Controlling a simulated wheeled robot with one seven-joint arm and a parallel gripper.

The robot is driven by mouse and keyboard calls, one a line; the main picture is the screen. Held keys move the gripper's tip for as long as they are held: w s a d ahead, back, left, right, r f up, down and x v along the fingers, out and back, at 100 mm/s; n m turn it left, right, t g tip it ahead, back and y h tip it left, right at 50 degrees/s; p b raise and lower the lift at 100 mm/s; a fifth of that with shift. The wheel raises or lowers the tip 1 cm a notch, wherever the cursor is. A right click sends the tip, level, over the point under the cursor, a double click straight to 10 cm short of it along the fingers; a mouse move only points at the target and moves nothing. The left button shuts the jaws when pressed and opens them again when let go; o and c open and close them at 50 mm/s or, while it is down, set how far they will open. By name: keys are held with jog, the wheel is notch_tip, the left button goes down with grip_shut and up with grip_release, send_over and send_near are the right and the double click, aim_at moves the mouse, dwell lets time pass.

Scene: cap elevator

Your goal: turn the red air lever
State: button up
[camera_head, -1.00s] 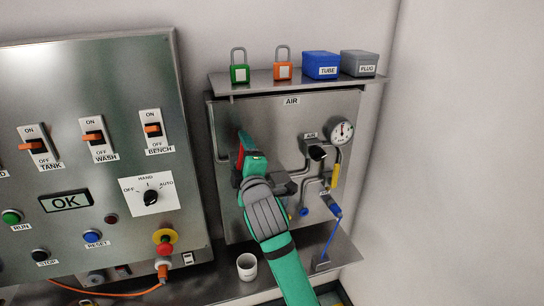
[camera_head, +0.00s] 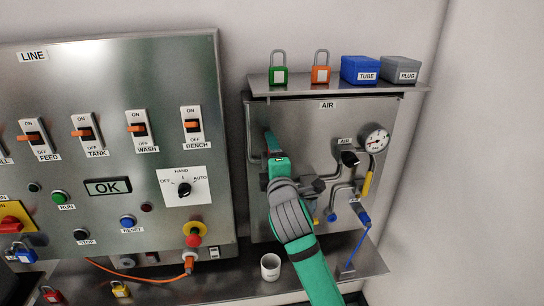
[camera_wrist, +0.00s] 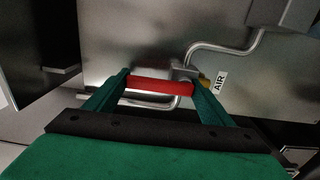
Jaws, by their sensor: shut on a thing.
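The red air lever (camera_wrist: 160,87) shows in the wrist view as a red bar lying across between the two green fingers of my gripper (camera_wrist: 159,80). The fingers are shut on it, one at each end of the visible red part. In the head view my gripper (camera_head: 272,144) is at the left side of the steel AIR panel (camera_head: 320,118). There my gripper and arm hide the lever, so its angle to the pipe cannot be told from that view.
Right of my gripper are bent pipes, a black knob (camera_head: 349,158), a gauge (camera_head: 376,141) and a blue connector (camera_head: 361,214) with a hose. A shelf (camera_head: 300,86) with padlocks and boxes is above. A white cup (camera_head: 270,267) stands below. The switch panel (camera_head: 120,75) is at left.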

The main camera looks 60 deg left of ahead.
jog(key=o, duration=1.5)
jog(key=shift+o, duration=0.2)
jog(key=v, duration=1)
jog(key=shift+s+d, duration=0.2)
jog(key=shift+d, duration=0.1)
